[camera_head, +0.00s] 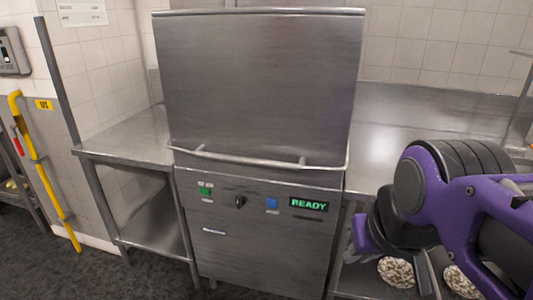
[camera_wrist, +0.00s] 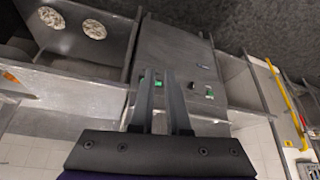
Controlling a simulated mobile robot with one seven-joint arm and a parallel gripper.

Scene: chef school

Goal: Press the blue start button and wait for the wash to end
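The blue start button (camera_head: 272,203) is on the front panel of a steel hood dishwasher (camera_head: 265,235), just left of a green display (camera_head: 309,204) reading READY. The hood (camera_head: 258,85) is down, its handle bar (camera_head: 260,158) just above the panel. My gripper (camera_wrist: 160,77) shows in the wrist view with a narrow gap between its two fingers and nothing held. It points toward the panel, apart from it as far as I can tell. That view is upside down; the display (camera_wrist: 150,84) is partly behind a finger, and I cannot make out the blue button there.
A black knob (camera_head: 239,201) and a green switch (camera_head: 205,191) sit left of the button. Steel counters flank the machine: left counter (camera_head: 130,135), right counter (camera_head: 395,135). Plates (camera_head: 396,271) lie on the right lower shelf. A yellow pipe (camera_head: 42,170) stands at left.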

